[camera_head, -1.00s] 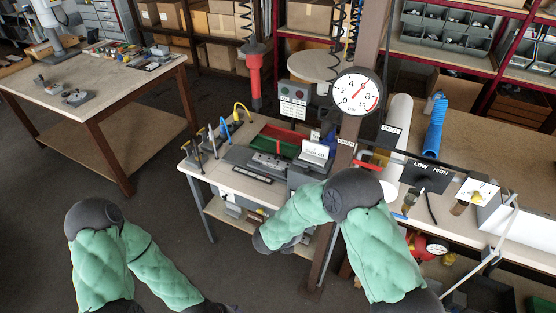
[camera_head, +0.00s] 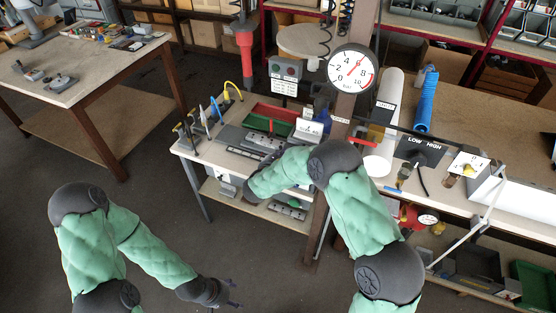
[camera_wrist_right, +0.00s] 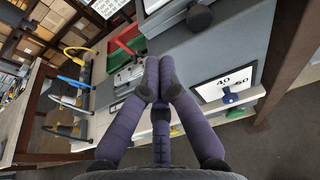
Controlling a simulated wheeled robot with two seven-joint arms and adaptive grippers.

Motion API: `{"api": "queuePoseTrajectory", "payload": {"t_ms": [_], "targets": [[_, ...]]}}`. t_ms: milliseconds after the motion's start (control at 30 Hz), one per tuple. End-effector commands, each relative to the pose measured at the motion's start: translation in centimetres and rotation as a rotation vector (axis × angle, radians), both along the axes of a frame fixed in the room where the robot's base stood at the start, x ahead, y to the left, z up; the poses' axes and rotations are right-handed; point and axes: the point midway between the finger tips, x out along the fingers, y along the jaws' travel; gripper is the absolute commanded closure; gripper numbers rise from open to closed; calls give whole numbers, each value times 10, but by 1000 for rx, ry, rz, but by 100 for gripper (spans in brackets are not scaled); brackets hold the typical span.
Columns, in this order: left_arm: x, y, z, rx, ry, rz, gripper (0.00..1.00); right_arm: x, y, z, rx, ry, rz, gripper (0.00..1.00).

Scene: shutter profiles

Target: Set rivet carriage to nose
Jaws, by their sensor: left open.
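A grey bench fixture (camera_head: 240,137) stands on a small work table; I cannot tell for sure which part is the rivet carriage. My left gripper (camera_head: 232,293) is open and empty, low over the floor, away from the table.
Red and green bins (camera_head: 275,117) and several upright tools (camera_head: 214,110) stand on the small table. A post with a round gauge (camera_head: 351,71) rises at its right edge. A long bench (camera_head: 425,188) lies further right.

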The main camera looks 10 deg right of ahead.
Motion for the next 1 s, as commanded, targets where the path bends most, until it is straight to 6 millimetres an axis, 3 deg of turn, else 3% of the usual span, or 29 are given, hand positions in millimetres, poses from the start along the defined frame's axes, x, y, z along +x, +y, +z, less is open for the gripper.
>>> {"api": "queuePoseTrajectory", "payload": {"t_ms": [300,800,1000], "targets": [[0,0,3,0,0,0,32,36,-24,-3,0,0,0,100],[0,0,3,0,0,0,32,43,-29,-3,0,0,0,100],[0,0,-12,0,0,0,32,55,-37,-7,1,-2,-2,100]]}}
